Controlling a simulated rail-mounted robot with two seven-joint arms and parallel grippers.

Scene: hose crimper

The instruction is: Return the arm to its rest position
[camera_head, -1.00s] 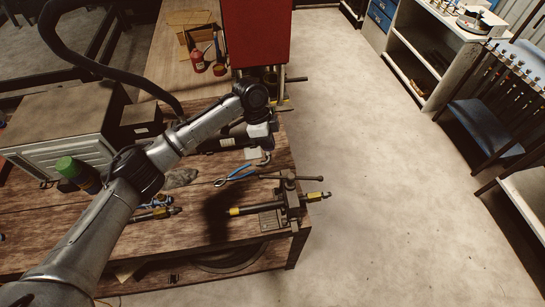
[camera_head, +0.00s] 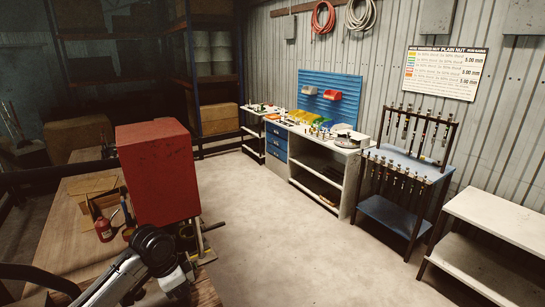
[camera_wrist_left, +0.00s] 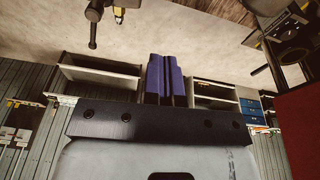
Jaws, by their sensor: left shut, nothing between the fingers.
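My left arm comes in at the lower left of the head view, over the end of the wooden bench. My left gripper (camera_head: 178,284) is partly cut off by the bottom edge there. In the left wrist view its two dark blue fingers (camera_wrist_left: 165,80) stand side by side, shut with nothing between them. The gripper is in the air and holds no object. My right arm and gripper are not in view.
A red machine housing (camera_head: 158,172) stands just beyond my left wrist. Open floor (camera_head: 300,245) lies to the right, before white shelves (camera_head: 318,160) and a blue rack (camera_head: 395,215). The bench vise shows in the left wrist view (camera_wrist_left: 110,12).

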